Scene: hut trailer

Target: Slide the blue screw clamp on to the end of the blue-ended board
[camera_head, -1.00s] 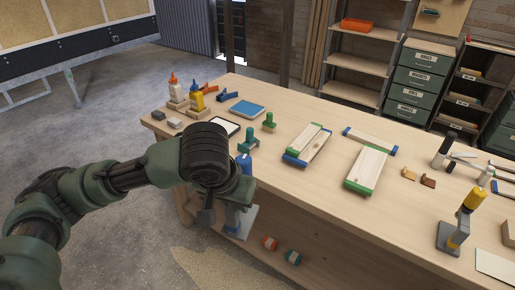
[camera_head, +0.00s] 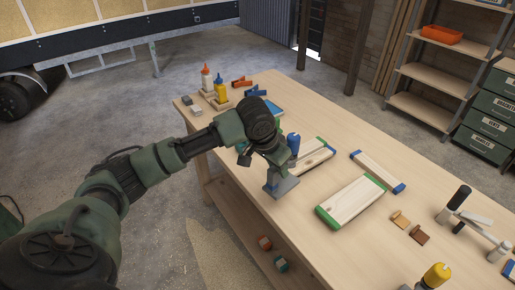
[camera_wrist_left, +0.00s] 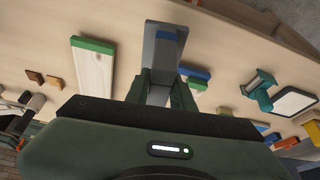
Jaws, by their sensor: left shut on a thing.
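My left gripper (camera_head: 277,160) is shut on the blue screw clamp, which has a grey frame (camera_head: 281,184) and a blue handle (camera_head: 294,144). The clamp is upright at the table's front edge, close to the near end of a pale board (camera_head: 316,158); I cannot tell whether they touch. My right gripper is not in view.
A green-ended board (camera_head: 352,200) lies to the right of the clamp, and a narrow blue-ended board (camera_head: 378,171) lies behind it. A yellow-topped clamp (camera_head: 435,277) stands at front right. Glue bottles (camera_head: 220,90) stand at the far left. The table's front edge (camera_head: 245,196) runs below the clamp.

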